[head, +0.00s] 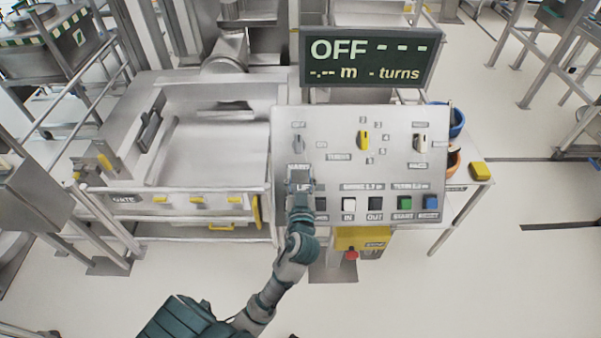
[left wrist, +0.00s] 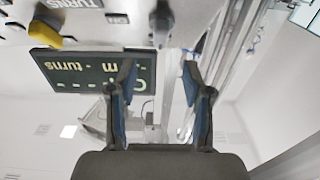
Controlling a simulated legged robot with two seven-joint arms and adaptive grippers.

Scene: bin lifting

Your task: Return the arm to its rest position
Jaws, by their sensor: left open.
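My left arm comes up from the bottom of the head view. My left gripper (head: 300,182) is in front of the left part of the control panel (head: 340,166) and hides part of its labels. In the left wrist view its two fingers (left wrist: 160,85) are spread apart with nothing between them. I cannot tell from these frames whether the fingers touch the panel. My right gripper is not in view.
A display (head: 368,60) reading OFF stands above the panel. A yellow box with a red button (head: 351,254) hangs below it. A steel machine (head: 205,150) stands left, a side table with a blue bowl (head: 457,122) right. Floor at lower right is clear.

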